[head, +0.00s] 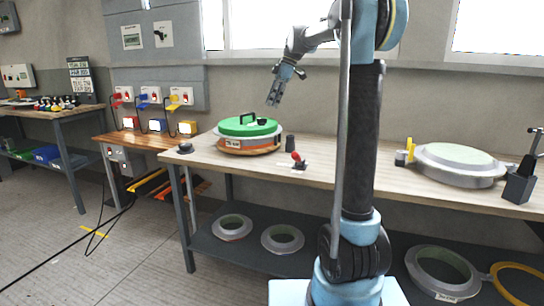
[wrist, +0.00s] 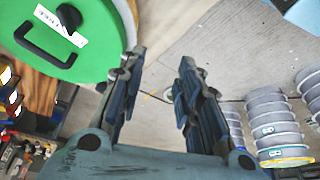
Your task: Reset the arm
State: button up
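My gripper (head: 276,91) hangs in the air above the workbench, at the end of my raised arm, with its fingers pointing down. In the wrist view my gripper (wrist: 163,75) shows two fingers spread apart with nothing between them. A round green lid with a black handle (head: 247,127) sits on a mould on the bench, below and left of my gripper. In the wrist view the green lid (wrist: 95,25) fills the upper left, apart from the fingers.
The long workbench (head: 325,175) carries a small red-handled device (head: 298,161), a dark cylinder (head: 290,143) and a large grey round mould (head: 458,163). Ring moulds (head: 283,239) lie on its lower shelf. A left-hand bench (head: 150,140) holds coloured boxes. Cables cross the floor.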

jog(key=s+d+f+m+t+h, duration=0.1)
jog(key=s+d+f+m, duration=0.45)
jog(key=s, duration=0.55)
jog(key=s+d+f+m+h, duration=0.1)
jog(key=s+d+f+m, duration=0.4)
jog(key=s, duration=0.6)
jog(key=s+d+f+m+h, duration=0.1)
jog(key=s+d+f+m, duration=0.3)
jog(key=s+f, duration=0.5)
jog(key=s+d+f+m+t+h, duration=0.1)
jog(key=s+d+f+m, duration=0.3)
jog(key=s+f, duration=0.5)
notch_tip(320, 180, down, 3)
jog(key=shift+f+t, duration=0.1)
jog(key=shift+t, duration=0.2)
jog(key=shift+s, duration=0.1)
